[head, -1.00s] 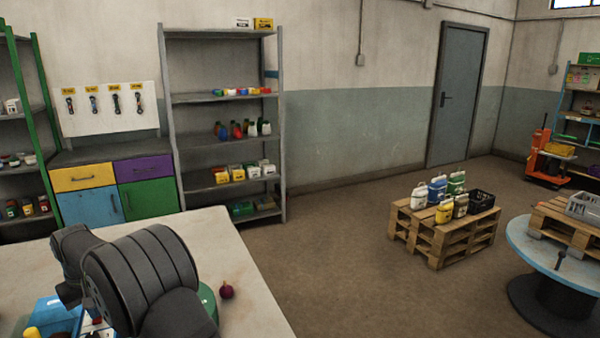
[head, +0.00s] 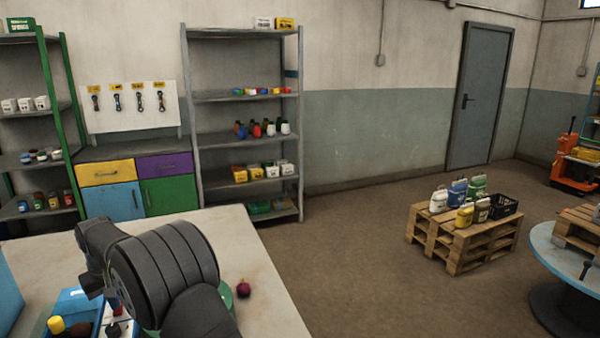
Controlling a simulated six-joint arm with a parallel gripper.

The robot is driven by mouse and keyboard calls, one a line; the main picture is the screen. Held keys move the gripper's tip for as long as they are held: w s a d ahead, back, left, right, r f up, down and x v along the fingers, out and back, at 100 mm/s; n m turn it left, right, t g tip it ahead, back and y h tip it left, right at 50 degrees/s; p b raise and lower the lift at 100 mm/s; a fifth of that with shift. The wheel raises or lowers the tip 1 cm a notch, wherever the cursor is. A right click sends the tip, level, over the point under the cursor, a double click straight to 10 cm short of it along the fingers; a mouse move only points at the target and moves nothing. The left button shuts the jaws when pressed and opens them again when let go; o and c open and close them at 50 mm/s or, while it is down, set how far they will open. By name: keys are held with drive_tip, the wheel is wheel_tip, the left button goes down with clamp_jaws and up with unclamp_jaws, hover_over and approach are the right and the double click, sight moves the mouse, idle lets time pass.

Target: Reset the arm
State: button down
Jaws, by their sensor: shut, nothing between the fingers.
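My dark grey arm fills the lower left of the head view, bent over the pale worktable (head: 268,310). I cannot make out my gripper's fingers; the end of the arm is hidden behind its own links. A dark red, onion-like round thing (head: 243,289) lies on the worktable just right of my arm. A green round thing (head: 226,296) is partly hidden behind the arm. A blue tray (head: 72,300) at the lower left holds a yellow-topped item (head: 56,325) and other small items, partly covered by my arm.
A blue box (head: 8,292) stands at the left edge. Beyond the table are grey shelves (head: 245,98), a coloured cabinet (head: 165,195), and a pallet stack (head: 465,240) with jugs and a black crate (head: 503,206). A round table (head: 545,240) is at right. The middle floor is open.

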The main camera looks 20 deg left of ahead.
wheel_tip(320, 180, up, 16)
drive_tip(key=s+d+m+t, duration=0.1)
drive_tip(key=m, duration=0.5)
drive_tip(key=shift+s+d, duration=0.2)
drive_tip(key=shift+s, duration=0.15)
drive_tip(key=shift+r, duration=0.1)
